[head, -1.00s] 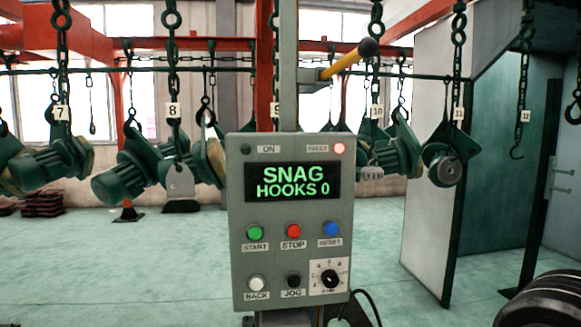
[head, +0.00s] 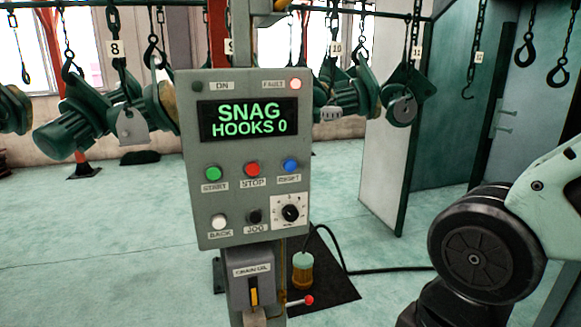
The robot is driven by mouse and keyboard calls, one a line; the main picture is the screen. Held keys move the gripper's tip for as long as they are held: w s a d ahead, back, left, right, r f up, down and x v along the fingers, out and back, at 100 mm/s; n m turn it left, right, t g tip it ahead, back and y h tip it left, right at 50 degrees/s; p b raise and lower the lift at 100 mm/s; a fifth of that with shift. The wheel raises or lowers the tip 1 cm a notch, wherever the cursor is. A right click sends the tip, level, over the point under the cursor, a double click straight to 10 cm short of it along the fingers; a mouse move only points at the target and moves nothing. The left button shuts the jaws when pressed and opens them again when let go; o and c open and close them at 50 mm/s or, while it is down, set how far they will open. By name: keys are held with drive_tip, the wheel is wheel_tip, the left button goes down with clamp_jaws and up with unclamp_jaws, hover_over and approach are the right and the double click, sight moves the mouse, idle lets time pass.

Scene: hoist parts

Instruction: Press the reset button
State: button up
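The reset button (head: 290,166) is blue and round, on the right of the upper button row of a grey control panel (head: 197,240). The red stop button (head: 252,169) and green start button (head: 213,174) are to its left. The panel's display (head: 248,119) reads "SNAG HOOKS 0" in green. Part of my arm shows at the lower right, apart from the panel. My gripper is not in view.
Below the panel are a grey chain oil box (head: 238,291), a lever with a red knob (head: 308,300) and a jar (head: 302,270) on a dark mat (head: 335,285). Motors (head: 75,125) hang on numbered chains behind. A pale partition (head: 380,150) stands right. Open floor lies left.

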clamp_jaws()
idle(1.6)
